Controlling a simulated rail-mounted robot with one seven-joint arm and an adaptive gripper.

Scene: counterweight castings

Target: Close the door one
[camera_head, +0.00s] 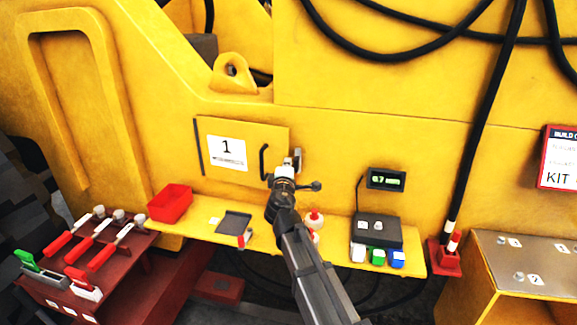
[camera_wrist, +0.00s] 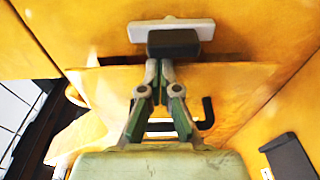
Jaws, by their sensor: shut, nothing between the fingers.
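Door one (camera_head: 240,172) is a yellow panel with a white "1" label (camera_head: 226,152) and a black bar handle (camera_head: 264,162) near its right edge. It lies close to the yellow casting wall. In the wrist view a dark gap runs along the edge of the door (camera_wrist: 100,90), so it does not look quite flush. A pale block with a dark piece (camera_wrist: 172,38) sits on the wall beside that edge. My gripper (camera_head: 285,172) is at the door's right edge, right of the handle. Its fingers (camera_wrist: 158,68) are together and empty, near the dark piece; contact is unclear.
A yellow shelf below holds a red bin (camera_head: 170,202), a dark tray (camera_head: 234,222) and a control box (camera_head: 377,230) with coloured blocks. A small display (camera_head: 386,179) is on the wall. A red tool rack (camera_head: 95,262) stands left. Black cables hang at upper right.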

